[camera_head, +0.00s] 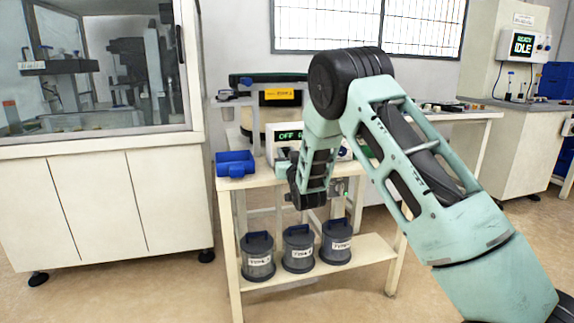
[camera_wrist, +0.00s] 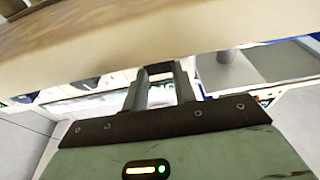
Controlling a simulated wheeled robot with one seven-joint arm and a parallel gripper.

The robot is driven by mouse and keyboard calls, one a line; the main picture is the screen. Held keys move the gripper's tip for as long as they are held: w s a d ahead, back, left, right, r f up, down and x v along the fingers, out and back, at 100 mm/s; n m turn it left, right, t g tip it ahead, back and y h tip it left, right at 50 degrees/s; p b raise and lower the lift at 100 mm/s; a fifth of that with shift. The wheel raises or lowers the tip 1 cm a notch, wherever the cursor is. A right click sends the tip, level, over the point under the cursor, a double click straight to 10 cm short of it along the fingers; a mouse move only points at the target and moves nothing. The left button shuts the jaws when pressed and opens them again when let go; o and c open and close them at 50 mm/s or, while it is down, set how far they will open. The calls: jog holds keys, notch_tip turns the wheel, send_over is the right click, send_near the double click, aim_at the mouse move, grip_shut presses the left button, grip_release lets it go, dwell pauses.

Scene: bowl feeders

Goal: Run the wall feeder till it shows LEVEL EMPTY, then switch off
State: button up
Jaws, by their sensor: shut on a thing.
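The bowl feeder by the wall, with a dark green top and a yellow label (camera_head: 283,95), stands at the back of a cream bench. Its control box (camera_head: 285,134) has a display with green text that starts with OFF; my arm hides the rest. My gripper (camera_head: 282,168) is low in front of this box, its tips hard to make out. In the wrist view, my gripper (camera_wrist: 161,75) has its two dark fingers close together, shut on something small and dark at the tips. I cannot tell what it is. A broad cream surface (camera_wrist: 120,35) lies just beyond the fingertips.
Several grey lidded canisters (camera_head: 298,249) stand on the shelf below. A glazed cabinet (camera_head: 95,190) is at left. The front floor is clear.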

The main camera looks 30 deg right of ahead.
jog(key=f+t+b, duration=0.1)
jog(key=b, duration=0.2)
jog(key=shift+s, duration=0.1)
jog(key=shift+r+t+h+b, duration=0.1)
jog(key=shift+t+h+b, duration=0.2)
jog(key=shift+t+b, duration=0.2)
jog(key=shift+r, duration=0.1)
jog(key=o, duration=1)
jog(key=shift+s+a, duration=0.1)
jog(key=p+v, duration=0.2)
jog(key=v, duration=1.5)
